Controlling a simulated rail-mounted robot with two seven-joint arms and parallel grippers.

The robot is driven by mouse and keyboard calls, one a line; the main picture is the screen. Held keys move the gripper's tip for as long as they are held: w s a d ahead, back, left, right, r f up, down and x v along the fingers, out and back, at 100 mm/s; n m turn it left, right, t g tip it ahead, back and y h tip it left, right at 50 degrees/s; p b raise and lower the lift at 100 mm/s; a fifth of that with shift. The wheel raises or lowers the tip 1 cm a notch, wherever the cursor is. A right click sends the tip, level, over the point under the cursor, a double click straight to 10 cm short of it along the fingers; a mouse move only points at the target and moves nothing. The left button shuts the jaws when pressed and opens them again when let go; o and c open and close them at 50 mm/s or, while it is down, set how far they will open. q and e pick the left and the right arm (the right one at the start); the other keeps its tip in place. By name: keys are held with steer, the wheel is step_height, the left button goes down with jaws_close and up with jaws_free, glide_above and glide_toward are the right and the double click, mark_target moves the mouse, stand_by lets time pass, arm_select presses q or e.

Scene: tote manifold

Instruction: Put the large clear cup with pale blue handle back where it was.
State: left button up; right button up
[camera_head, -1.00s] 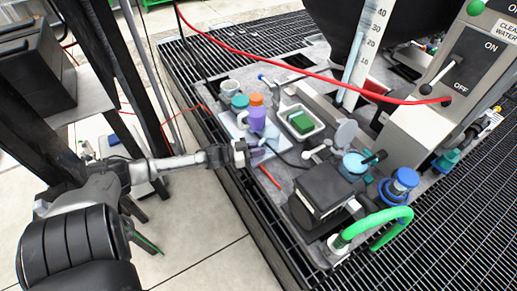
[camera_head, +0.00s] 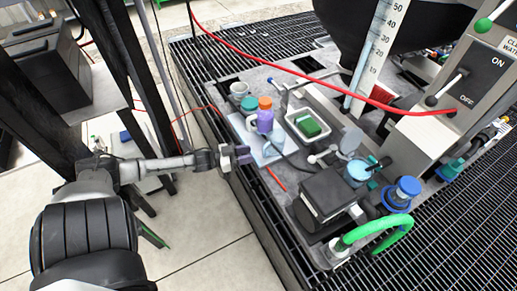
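My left gripper (camera_head: 235,157) is at the left edge of the grey work surface (camera_head: 285,224), in front of the pale tray-like mat. A small greyish-purple piece shows at its fingertips; I cannot tell whether it is a finger or something held. A pale, clear-looking cup (camera_head: 238,89) stands at the back left of the surface; its handle colour is too small to make out, so I cannot tell whether it is the task's cup. My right gripper is out of view.
A black box (camera_head: 327,192) stands in front. A red hose (camera_head: 300,85) crosses above.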

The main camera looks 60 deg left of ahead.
arm_select(q)
steer(key=s+d+f+n+g+y+p, duration=0.1)
steer(key=s+d+f+g+y, duration=0.2)
steer(key=d, duration=0.6)
steer(key=s+d+f+n+g+y, duration=0.1)
steer(key=s+d+f+g, duration=0.3)
steer(key=d, duration=0.5)
steer(key=s+d+r+g, duration=0.3)
steer(key=s+d, duration=0.1)
steer(key=d, duration=0.2)
steer(key=s+d+r+g+y, duration=0.1)
steer(key=s+d+r+g, duration=0.2)
steer(key=s+d, duration=0.2)
steer(key=shift+s+d+r+m+g, duration=0.2)
steer(key=shift+d+m+g, duration=0.1)
steer(key=shift+d, duration=0.85)
steer(key=shift+w, duration=0.1)
